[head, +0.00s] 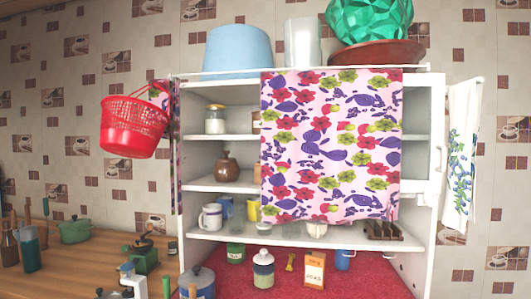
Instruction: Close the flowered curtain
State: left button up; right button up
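The flowered curtain (331,147) hangs from a thin white rod (225,74) along the top front of a white shelf unit (437,200). It is pink-white with red, green and purple flowers. It covers the middle and right of the upper shelves, leaving the left part and a narrow strip at the right uncovered. Another strip of similar flowered cloth (174,150) shows at the unit's left edge, partly behind a red basket. Neither of my grippers shows in the head view.
The red basket (133,127) hangs at the unit's upper left, and a white towel (462,150) hangs at its right. Jars and mugs (211,217) stand on the open shelves. A blue tub (237,50) and a green bowl (370,22) stand on top. A wooden counter (85,262) holds pots at left.

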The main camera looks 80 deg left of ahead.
aim_at(331, 139)
jog(key=u, duration=1.9)
jog(key=l+u, duration=0.25)
jog(key=l, duration=0.15)
